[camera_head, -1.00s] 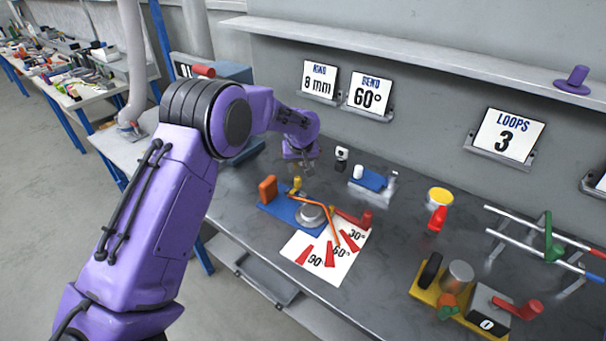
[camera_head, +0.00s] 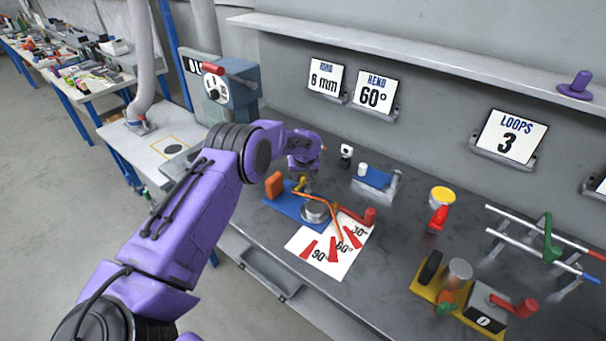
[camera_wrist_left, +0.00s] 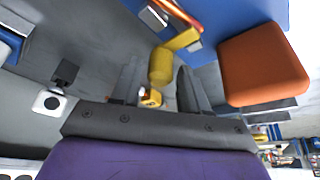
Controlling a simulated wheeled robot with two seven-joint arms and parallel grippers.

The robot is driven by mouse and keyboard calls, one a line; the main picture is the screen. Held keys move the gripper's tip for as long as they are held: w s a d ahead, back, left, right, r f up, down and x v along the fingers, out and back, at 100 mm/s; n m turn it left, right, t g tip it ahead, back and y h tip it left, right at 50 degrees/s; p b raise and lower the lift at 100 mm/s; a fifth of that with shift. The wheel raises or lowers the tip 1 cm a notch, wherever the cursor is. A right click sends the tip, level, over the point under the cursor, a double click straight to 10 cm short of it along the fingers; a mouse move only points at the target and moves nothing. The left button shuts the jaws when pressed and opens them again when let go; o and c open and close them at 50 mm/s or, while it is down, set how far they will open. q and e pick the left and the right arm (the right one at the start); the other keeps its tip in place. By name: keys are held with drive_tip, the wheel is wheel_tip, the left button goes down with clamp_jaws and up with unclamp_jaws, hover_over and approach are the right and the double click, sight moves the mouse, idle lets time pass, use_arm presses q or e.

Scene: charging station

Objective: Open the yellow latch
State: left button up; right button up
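The yellow latch (camera_head: 299,185) stands on the blue bending jig (camera_head: 288,207), next to an orange block (camera_head: 274,185). In the left wrist view the latch (camera_wrist_left: 161,66) shows as a rounded yellow post with a flat yellow arm beside the orange block (camera_wrist_left: 262,65). My left gripper (camera_head: 303,175) is directly above and at the latch. In the wrist view its two fingers (camera_wrist_left: 158,88) stand on either side of the latch, apart, with small gaps visible. Whether either finger touches it, I cannot tell. My right gripper is not in view.
An orange rod (camera_head: 328,206) lies across the jig by a metal disc (camera_head: 315,211) and a red-handled lever (camera_head: 368,215). An angle sheet (camera_head: 328,250) lies in front. A small black-and-white item (camera_head: 346,152) and a blue-and-grey fixture (camera_head: 375,180) stand behind. Open bench lies right of the sheet.

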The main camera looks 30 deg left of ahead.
use_arm(q)
drive_tip(key=shift+f, duration=0.1)
clamp_jaws()
drive_tip(key=shift+m, duration=0.3)
drive_tip(key=m+h+b, duration=0.1)
drive_tip(key=m, duration=0.1)
drive_tip(key=m+b, duration=0.2)
drive_tip(key=shift+f+t+h, duration=0.15)
drive_tip(key=shift+t+h, duration=0.25)
drive_tip(key=m+h+b, duration=0.1)
drive_tip(key=m+b, duration=0.2)
drive_tip(key=m, duration=0.1)
drive_tip(key=shift+m+h, duration=0.4)
drive_tip(key=m+h+b, duration=0.1)
drive_tip(key=m+b, duration=0.1)
drive_tip(key=m, duration=0.1)
drive_tip(key=shift+m, duration=0.3)
drive_tip(key=shift+d+m+g+h+b, duration=0.1)
drive_tip(key=shift+m+g+h+b, duration=0.25)
drive_tip(key=shift+m+b, duration=0.45)
drive_tip(key=shift+m+g+h+b, duration=0.35)
drive_tip(key=shift+m, duration=0.75)
